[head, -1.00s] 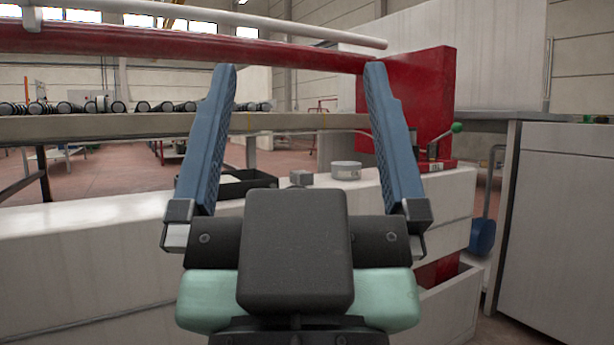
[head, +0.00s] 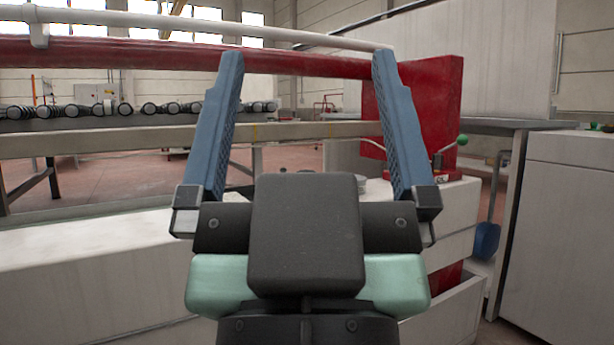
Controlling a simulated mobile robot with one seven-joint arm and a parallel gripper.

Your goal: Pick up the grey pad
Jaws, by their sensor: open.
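My gripper (head: 307,55) is open and empty, its two blue fingers pointing up and away in the head view. Beyond it is the white ledge of the machine. A round, light grey, tin-like thing (head: 343,157) shows between the fingers, partly covered by my gripper's body. A small grey block, which may be the grey pad, stood left of it a second ago. Now it is almost wholly hidden behind my gripper's body, and I cannot make it out surely.
A red upright plate (head: 435,110) with a green-knobbed lever (head: 462,140) stands right of the fingers. A red beam (head: 150,55) and white pipe (head: 180,23) cross behind the fingertips. A grey cabinet (head: 565,230) is at the right.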

